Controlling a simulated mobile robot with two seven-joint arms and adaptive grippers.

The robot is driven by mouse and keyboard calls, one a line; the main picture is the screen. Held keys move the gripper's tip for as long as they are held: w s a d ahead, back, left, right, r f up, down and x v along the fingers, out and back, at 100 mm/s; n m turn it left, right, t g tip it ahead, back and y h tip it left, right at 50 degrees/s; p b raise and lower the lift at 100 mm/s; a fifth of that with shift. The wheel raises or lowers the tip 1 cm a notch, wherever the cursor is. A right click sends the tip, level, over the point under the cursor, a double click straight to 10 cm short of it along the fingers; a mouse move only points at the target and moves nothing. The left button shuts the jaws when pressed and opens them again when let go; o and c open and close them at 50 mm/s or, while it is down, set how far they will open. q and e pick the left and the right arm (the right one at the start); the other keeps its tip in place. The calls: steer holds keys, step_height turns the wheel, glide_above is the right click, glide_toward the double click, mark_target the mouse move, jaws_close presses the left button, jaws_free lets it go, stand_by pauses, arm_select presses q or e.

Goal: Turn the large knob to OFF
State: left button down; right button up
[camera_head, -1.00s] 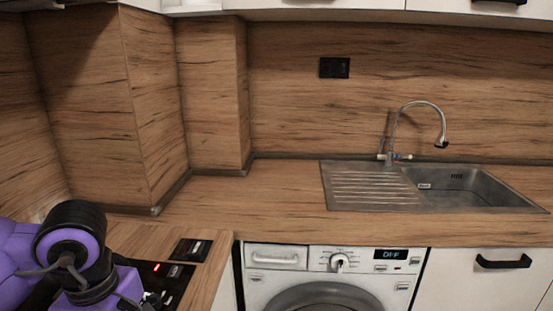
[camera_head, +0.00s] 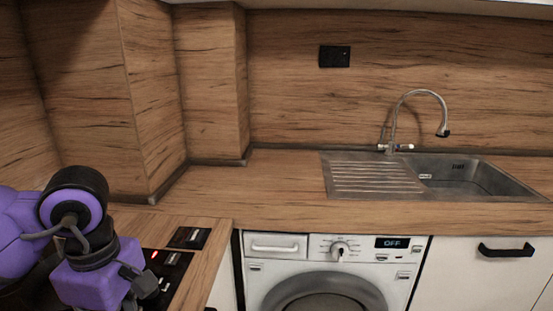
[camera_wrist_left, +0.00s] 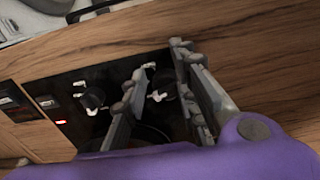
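I cannot tell which knob the task means. My left gripper (camera_wrist_left: 160,60) is open above the hob panel, its fingers either side of the second knob; contact is unclear. In the head view the gripper (camera_head: 146,284) is partly cut off. My right gripper is not in view.
The hob panel has a lit red light (camera_wrist_left: 60,122) and black switch blocks (camera_head: 190,238) near the wooden counter edge. A sink (camera_head: 350,180) with a tap (camera_head: 443,115) is at the back right. The counter (camera_head: 250,185) between is clear.

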arm_select(q)
steer(key=shift+w+f, duration=0.2)
steer(key=shift+f, duration=0.35)
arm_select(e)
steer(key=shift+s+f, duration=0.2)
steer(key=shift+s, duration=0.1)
arm_select(q)
steer(key=shift+d, duration=0.35)
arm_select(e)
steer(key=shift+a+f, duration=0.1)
arm_select(q)
steer(key=shift+r, duration=0.1)
steer(key=shift+w+r, duration=0.1)
steer(key=shift+r, duration=0.15)
steer(key=r, duration=0.1)
steer(key=w+r+p, duration=0.1)
steer(key=p, duration=0.1)
steer(key=shift+w+r, duration=0.25)
steer(key=shift+r, duration=0.15)
steer(key=r, duration=0.1)
steer(key=r+p, duration=0.1)
steer(key=shift+s+r, duration=0.3)
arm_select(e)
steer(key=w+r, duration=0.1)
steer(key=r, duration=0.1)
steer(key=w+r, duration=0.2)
arm_select(q)
steer(key=shift+a, duration=0.1)
